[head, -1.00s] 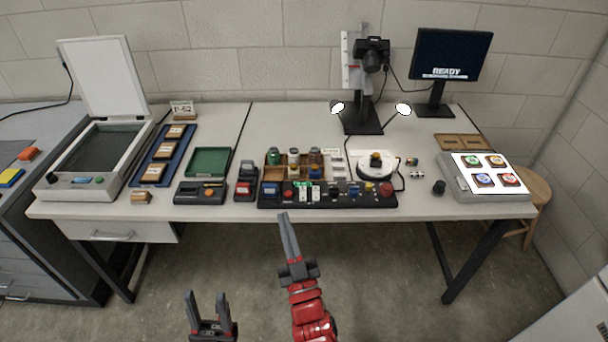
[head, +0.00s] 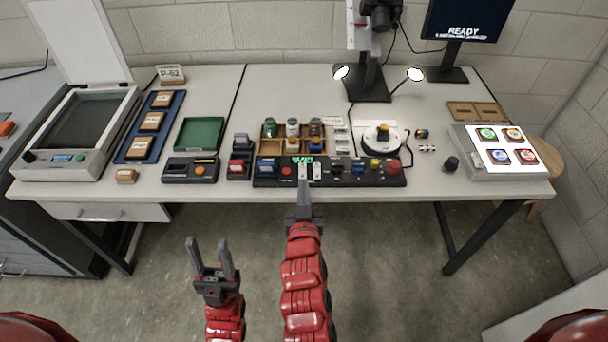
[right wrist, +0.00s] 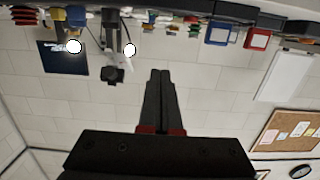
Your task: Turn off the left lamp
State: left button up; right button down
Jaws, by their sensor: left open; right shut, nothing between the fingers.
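The left lamp (head: 341,73) is lit, on the left of the camera stand; the right lamp (head: 415,74) is lit too. In the upside-down right wrist view the left lamp (right wrist: 130,50) is a bright disc. A black control panel (head: 345,179) at the table's front edge carries two white rocker switches (head: 303,172) (head: 317,172), a green display and knobs. My right gripper (head: 304,187) is shut and empty, its tips at the panel's front just below the switches; contact cannot be told. My left gripper (head: 208,243) is open and empty, in front of the table.
A red button (head: 393,168) sits at the panel's right end. A small red-black device (head: 239,170) stands left of the panel. A wooden tray of jars (head: 292,146) is behind it. The light box (head: 475,168) lies at the right. The floor before the table is clear.

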jog(key=p, duration=0.1)
send_over(304, 175)
jog(key=shift+s+f, duration=0.25)
jog(key=shift+f, duration=0.15)
notch_tip(304, 175, down, 3)
jog(key=shift+w+b, duration=0.15)
jog(key=shift+b, duration=0.15)
jog(key=shift+w+f+b, duration=0.1)
jog(key=shift+f+b, duration=0.2)
jog(key=shift+f, duration=0.3)
jog(key=shift+r, duration=0.1)
